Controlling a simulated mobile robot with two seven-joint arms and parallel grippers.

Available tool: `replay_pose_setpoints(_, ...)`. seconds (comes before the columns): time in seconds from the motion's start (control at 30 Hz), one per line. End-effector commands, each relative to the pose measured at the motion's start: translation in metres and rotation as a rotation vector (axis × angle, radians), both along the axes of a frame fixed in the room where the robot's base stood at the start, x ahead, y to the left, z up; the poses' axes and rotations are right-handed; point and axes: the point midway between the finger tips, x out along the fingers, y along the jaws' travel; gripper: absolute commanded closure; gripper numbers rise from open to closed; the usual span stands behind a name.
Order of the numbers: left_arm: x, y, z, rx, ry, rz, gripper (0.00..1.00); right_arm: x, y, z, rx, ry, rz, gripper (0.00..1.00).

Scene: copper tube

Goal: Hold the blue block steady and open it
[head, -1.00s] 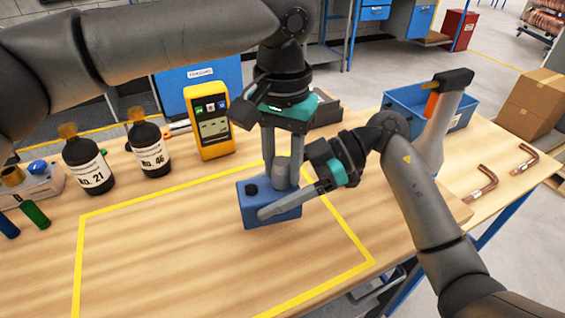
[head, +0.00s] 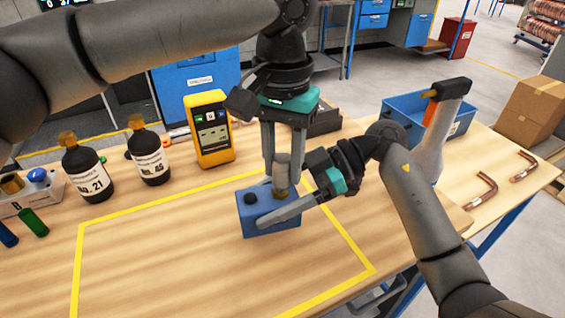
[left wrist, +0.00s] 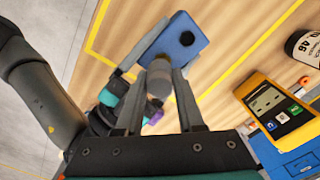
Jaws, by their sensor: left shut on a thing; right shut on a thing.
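The blue block (head: 250,212) sits on the wooden table inside the yellow outline, with a round black knob (head: 250,199) on top. My right gripper (head: 277,216) is shut on the block, one finger along its front side. My left gripper (head: 284,178) points down above the block, shut on a grey cylindrical cap (head: 283,165). A brass-coloured part (head: 281,193) shows between the cap and the block top; I cannot tell which it belongs to. The left wrist view also shows the cap (left wrist: 160,84) between the left fingers and the block (left wrist: 183,45) beyond.
A yellow meter (head: 209,130) and black bottles (head: 148,152) stand at the back left. A blue bin (head: 405,105) and bent copper tubes (head: 482,191) are at the right. The outlined area left of the block is clear.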

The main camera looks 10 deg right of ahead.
Motion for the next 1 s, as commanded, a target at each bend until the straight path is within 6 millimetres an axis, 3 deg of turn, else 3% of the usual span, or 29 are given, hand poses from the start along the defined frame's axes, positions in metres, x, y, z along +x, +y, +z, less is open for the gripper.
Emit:
replay_pose_setpoints(0.17, 0.001, 0.001, 0.003, 0.001, -0.002, 0.002, 1.0, 0.0, 0.0, 0.002, 0.004, -0.004, 0.0, 1.0)
replay_pose_setpoints(0.5, 0.001, 0.001, 0.038, 0.002, -0.001, 0.002, 1.0, 0.0, 0.0, 0.003, 0.005, -0.005, 0.0, 1.0)
replay_pose_setpoints(0.8, 0.001, 0.001, 0.041, 0.003, -0.001, 0.002, 1.0, 0.001, 0.0, 0.004, 0.007, -0.005, -0.002, 1.0)
replay_pose_setpoints(1.0, 0.001, 0.001, 0.061, 0.003, -0.001, 0.002, 1.0, 0.004, -0.001, 0.017, 0.005, -0.004, -0.032, 1.0)
